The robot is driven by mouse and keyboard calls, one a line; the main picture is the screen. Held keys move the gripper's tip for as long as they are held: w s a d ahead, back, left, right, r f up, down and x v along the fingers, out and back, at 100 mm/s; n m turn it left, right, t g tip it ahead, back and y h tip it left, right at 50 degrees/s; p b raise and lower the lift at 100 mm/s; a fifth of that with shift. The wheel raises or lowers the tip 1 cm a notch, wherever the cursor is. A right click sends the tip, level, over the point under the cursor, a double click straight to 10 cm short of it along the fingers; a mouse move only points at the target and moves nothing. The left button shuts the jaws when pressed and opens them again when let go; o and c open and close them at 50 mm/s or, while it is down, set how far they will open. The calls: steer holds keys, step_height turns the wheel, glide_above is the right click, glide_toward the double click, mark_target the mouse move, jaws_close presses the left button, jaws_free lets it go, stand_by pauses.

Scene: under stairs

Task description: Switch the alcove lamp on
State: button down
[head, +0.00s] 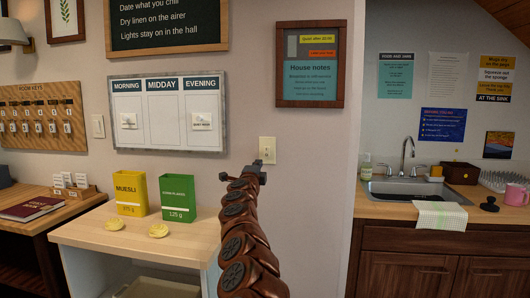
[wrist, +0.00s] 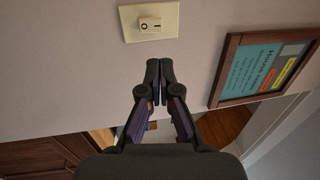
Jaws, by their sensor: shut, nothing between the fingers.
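A cream wall switch (head: 267,148) is on the wall below the framed house notes. In the wrist view its plate (wrist: 171,20) carries a white rocker (wrist: 150,24) marked O and I. My gripper (head: 257,165) is just below the switch in the head view. In the wrist view the gripper's (wrist: 159,63) fingertips are together and empty, pointing towards the plate with a visible gap in the picture. Whether they touch the wall is unclear. A cream lamp shade (head: 12,32) shows at the upper left; I cannot tell if it is the alcove lamp, or lit.
Another wall switch (head: 98,126) is left of the morning/midday/evening board (head: 168,82). The house notes frame (head: 311,102) is above the near switch and also in the wrist view (wrist: 262,68). A counter (head: 95,233) holds yellow and green boxes. A sink (head: 415,190) is at right.

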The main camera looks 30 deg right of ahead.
steer(key=shift+w+d+r+p, duration=0.15)
steer(key=shift+d+p, duration=0.05)
steer(key=shift+p, duration=0.4)
steer(key=shift+w+d+p, duration=0.25)
steer(key=shift+w+p, duration=0.2)
steer(key=shift+p, duration=0.65)
steer(key=shift+w+d+r+p, duration=0.1)
steer(key=shift+d+p, duration=0.2)
steer(key=shift+p, duration=0.35)
steer(key=shift+w+r+p, duration=0.1)
steer(key=shift+w+p, duration=0.05)
steer(key=shift+p, duration=0.3)
steer(key=p, duration=0.6)
glide_toward(266, 148)
steer(key=shift+x, duration=2.1)
steer(key=shift+w+d+r+p, duration=0.15)
steer(key=shift+w+d+p, duration=0.1)
steer(key=shift+d+p, duration=0.1)
steer(key=shift+p+x, duration=0.85)
steer(key=shift+p, duration=0.1)
steer(key=shift+w, duration=0.15)
